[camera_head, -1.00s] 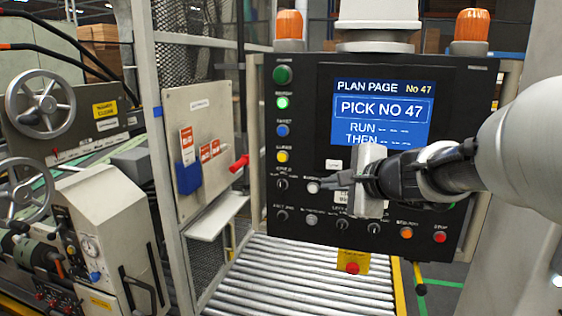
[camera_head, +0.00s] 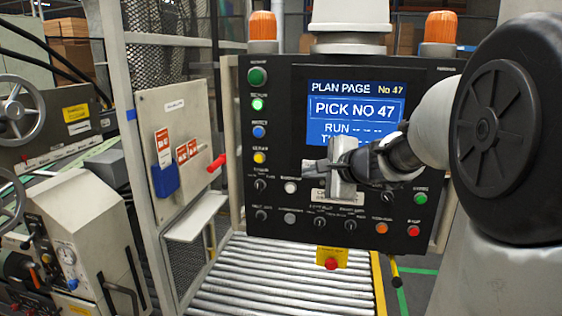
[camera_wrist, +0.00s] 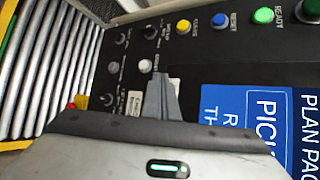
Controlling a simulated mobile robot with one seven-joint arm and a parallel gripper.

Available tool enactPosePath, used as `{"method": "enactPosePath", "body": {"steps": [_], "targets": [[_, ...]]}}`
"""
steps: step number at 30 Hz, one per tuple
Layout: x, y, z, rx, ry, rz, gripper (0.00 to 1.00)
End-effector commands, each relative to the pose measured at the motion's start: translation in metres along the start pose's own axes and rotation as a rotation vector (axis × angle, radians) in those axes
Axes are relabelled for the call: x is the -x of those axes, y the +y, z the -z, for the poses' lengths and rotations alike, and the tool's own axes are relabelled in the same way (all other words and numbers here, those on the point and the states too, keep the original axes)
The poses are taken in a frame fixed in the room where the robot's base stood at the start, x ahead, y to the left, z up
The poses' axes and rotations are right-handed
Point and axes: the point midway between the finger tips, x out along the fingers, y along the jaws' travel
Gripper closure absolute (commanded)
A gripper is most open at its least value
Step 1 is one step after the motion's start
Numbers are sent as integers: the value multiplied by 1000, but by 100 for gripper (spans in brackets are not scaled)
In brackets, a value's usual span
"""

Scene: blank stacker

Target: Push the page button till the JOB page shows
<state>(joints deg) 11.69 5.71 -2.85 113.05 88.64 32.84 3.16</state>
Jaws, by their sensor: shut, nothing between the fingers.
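The control panel (camera_head: 285,80) is a black box with a blue screen (camera_head: 356,108) that reads PLAN PAGE No 47 and PICK NO 47, with a RUN line below. A white button (camera_head: 290,187) is in the row under the yellow button; it also shows in the wrist view (camera_wrist: 145,66). I cannot read its label. My gripper (camera_head: 306,168) is shut and empty, in front of the panel just below the screen, up and right of the white button. In the wrist view its fingers (camera_wrist: 160,80) point at the panel beside that button, apart from it in the picture.
Green, blue and yellow buttons line the panel's left edge, with dark knobs (camera_head: 260,185) below. An orange button (camera_head: 381,227) and a red button (camera_head: 413,231) are at lower right. A roller conveyor (camera_head: 270,280) runs below. A grey machine (camera_head: 75,235) stands at left.

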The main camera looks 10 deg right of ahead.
Motion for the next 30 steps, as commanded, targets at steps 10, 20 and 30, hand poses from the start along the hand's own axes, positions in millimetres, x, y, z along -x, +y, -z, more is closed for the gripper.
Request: {"method": "enactPosePath", "body": {"steps": [10,20,30], "targets": [[-14,-9,11,0,1,0,100],[-14,-9,11,0,1,0,100],[-14,-9,11,0,1,0,100]]}}
